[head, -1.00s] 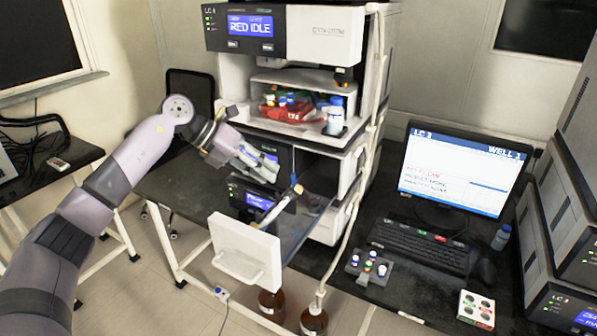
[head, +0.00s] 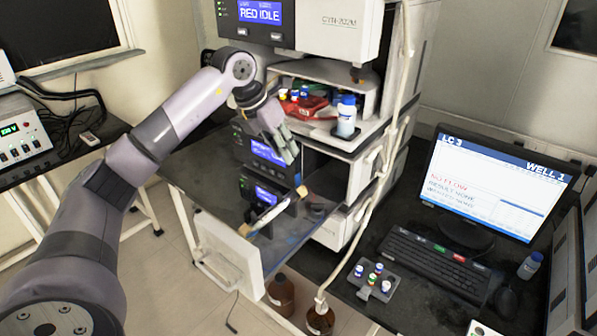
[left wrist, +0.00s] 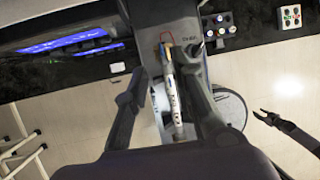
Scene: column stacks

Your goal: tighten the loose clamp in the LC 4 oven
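The LC 4 stack stands at the centre, with its blue "RED IDLE" display (head: 260,12) at the top. Low in the stack, the oven's white door (head: 228,258) is swung open. A pale column (head: 268,215) lies slanted inside the open door. In the left wrist view the column (left wrist: 173,95) shows between my fingers, apart from them. I cannot pick out the loose clamp. My left gripper (head: 288,150) is above the column, beside the lower displays; the left wrist view shows its fingers (left wrist: 165,105) spread and empty. A dark jaw-like part, seemingly my right gripper (left wrist: 264,116), shows there too.
A shelf above holds capped vials, a red item (head: 307,106) and a bottle (head: 346,117). A pale tube (head: 380,160) runs down the stack's right side. Brown bottles (head: 281,293) stand below. The monitor (head: 495,185), keyboard (head: 436,262) and vial rack (head: 373,280) are at right.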

